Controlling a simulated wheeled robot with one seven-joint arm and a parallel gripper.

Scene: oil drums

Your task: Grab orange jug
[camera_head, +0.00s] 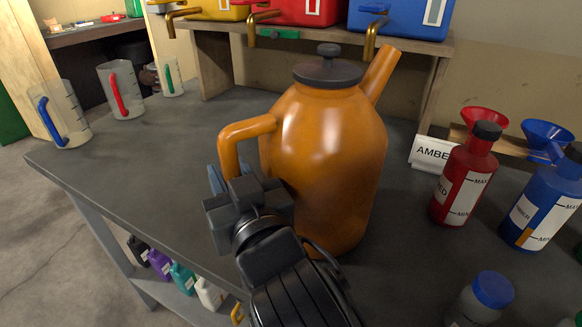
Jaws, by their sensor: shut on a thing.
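The orange jug (327,140) stands upright on the dark grey table (205,130) in the middle of the head view. It has a black knobbed lid, a spout pointing up to the right and a handle (238,130) on its left side. My gripper (222,178) is at the lower part of this handle and shut on it. My wrist and arm hide the lower left of the jug, and the fingertips are mostly hidden. I cannot tell whether the jug's base touches the table.
Measuring jugs with blue (60,115), red (121,92) and green handles stand at the left. A red bottle (464,175) and a blue bottle (543,205) stand right. A blue-capped bottle (482,300) is at front right. A wooden shelf (215,62) with drums stands behind.

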